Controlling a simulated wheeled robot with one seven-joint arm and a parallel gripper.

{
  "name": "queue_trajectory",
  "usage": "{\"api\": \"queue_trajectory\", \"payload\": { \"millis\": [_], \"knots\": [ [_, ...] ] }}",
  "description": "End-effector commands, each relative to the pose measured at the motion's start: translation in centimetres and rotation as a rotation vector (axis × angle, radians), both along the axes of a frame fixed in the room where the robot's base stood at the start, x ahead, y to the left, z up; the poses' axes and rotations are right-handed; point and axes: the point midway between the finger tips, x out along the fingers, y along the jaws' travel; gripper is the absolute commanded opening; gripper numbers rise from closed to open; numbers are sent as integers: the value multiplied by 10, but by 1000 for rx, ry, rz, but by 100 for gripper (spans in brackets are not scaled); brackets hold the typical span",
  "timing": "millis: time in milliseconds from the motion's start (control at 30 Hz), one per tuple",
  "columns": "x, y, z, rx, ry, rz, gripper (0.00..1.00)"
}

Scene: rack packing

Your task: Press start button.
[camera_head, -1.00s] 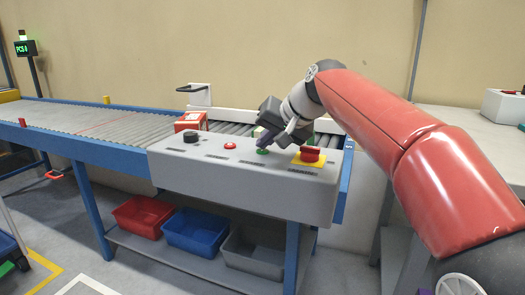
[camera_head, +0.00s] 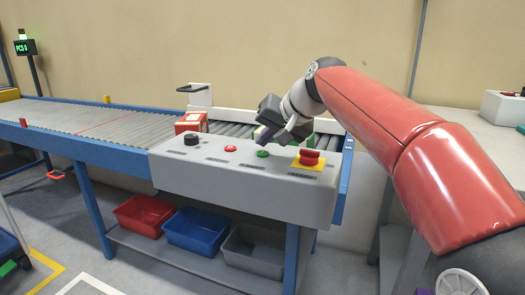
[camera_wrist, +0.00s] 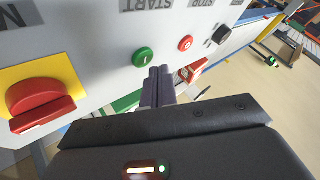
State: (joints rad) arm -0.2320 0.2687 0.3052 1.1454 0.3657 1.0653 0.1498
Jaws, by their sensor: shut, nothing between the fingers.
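The green start button (camera_head: 263,154) sits on the grey control panel (camera_head: 250,190), between the red stop button (camera_head: 230,148) and the red emergency knob (camera_head: 309,157) on its yellow plate. In the wrist view the green button (camera_wrist: 143,57) lies just past the fingertips, under the label START. My gripper (camera_head: 266,143) is shut and empty. Its tips are close above the panel near the green button. In the wrist view the fingers (camera_wrist: 158,75) are together, just to the right of the button. The head view shows a small gap between tips and button.
A black selector knob (camera_head: 191,138) is on the panel's left. A red and white box (camera_head: 191,122) sits on the roller conveyor (camera_head: 100,118) behind the panel. Red (camera_head: 143,214), blue (camera_head: 195,229) and grey bins (camera_head: 254,252) stand on the shelf below.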

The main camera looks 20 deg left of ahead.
Motion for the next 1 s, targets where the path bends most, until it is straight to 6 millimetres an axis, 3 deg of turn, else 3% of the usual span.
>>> {"api": "queue_trajectory", "payload": {
  "millis": [167,700,1000],
  "knots": [
    [0,0,3,0,0,0,0],
    [1,0,49,0,-1,0,0],
    [0,0,50,0,0,0,0]
  ]
}}
